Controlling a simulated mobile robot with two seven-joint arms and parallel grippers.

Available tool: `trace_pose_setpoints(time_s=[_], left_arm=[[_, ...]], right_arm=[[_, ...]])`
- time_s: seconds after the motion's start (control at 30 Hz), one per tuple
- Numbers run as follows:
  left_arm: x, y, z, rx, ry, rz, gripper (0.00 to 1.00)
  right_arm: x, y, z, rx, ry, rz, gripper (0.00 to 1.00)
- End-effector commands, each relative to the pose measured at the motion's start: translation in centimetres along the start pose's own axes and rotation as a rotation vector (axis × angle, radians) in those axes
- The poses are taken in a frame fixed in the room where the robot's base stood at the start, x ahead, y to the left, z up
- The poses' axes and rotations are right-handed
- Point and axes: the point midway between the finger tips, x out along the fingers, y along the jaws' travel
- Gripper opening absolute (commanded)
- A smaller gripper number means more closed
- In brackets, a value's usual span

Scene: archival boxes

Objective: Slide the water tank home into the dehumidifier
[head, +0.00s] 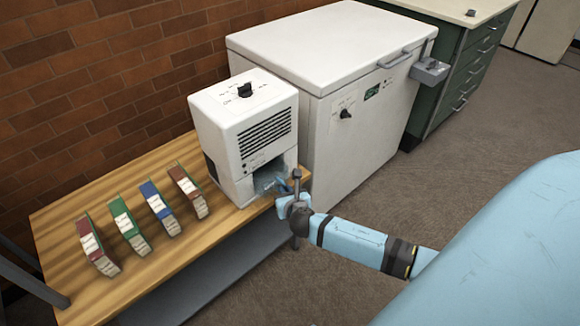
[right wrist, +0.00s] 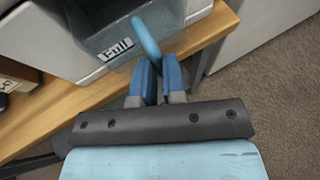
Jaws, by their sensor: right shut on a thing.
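The white dehumidifier (head: 243,130) stands on the wooden bench, with a dark opening low in its front. The translucent grey-blue water tank (head: 270,183) sits partly in that opening, its front end still showing outside. In the right wrist view the tank (right wrist: 120,28) bears a label reading "Full" and a blue handle (right wrist: 146,36). My right gripper (head: 287,201) is at the tank's front, by the bench edge. In the right wrist view its blue fingers (right wrist: 159,78) are shut on the handle. The tank's rear is hidden inside the dehumidifier. My left gripper is not in view.
Several box files (head: 155,208) stand on the wooden bench (head: 62,212) left of the dehumidifier. A white chest freezer (head: 335,55) stands close on its right, and a green drawer cabinet (head: 465,60) beyond. A brick wall is behind. The floor at right is clear.

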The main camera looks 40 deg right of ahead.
Motion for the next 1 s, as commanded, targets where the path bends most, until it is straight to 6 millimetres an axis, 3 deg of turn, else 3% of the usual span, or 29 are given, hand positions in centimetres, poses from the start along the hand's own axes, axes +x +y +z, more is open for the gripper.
trace_pose_setpoints(time_s=[0.6, 1.0], left_arm=[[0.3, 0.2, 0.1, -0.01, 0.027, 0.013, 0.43], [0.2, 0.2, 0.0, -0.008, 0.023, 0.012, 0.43]], right_arm=[[3.1, 1.5, 1.1, 0.001, -0.002, 0.001, 0.0], [3.6, 1.6, 0.8, 0.0, -0.002, 0.0, 0.0]])
